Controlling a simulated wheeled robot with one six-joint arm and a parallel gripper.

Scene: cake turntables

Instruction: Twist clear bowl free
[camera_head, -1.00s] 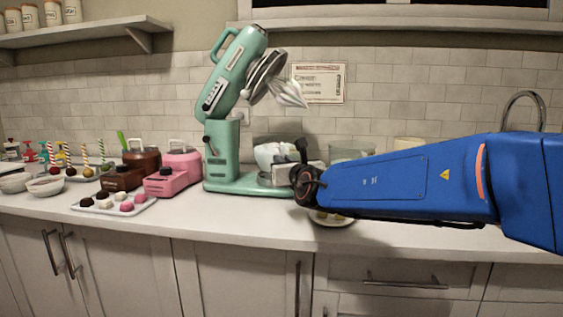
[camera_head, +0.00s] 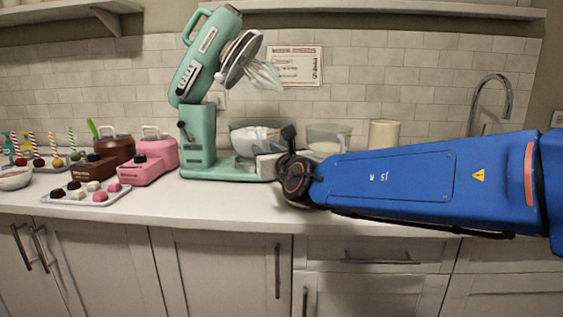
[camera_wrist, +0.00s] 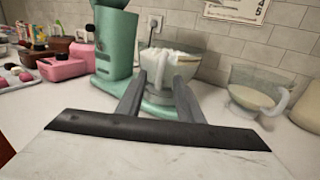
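The clear bowl (camera_head: 250,138) holds something white and sits on the base of the mint-green stand mixer (camera_head: 199,130), whose head is tilted up.
A clear jug (camera_head: 328,138) with pale contents stands right of the mixer, with a cream canister (camera_head: 383,134) beyond it. Left of the mixer are a pink machine (camera_head: 149,160), a brown one (camera_head: 101,170) and a tray of sweets (camera_head: 122,196). The front counter strip is clear.

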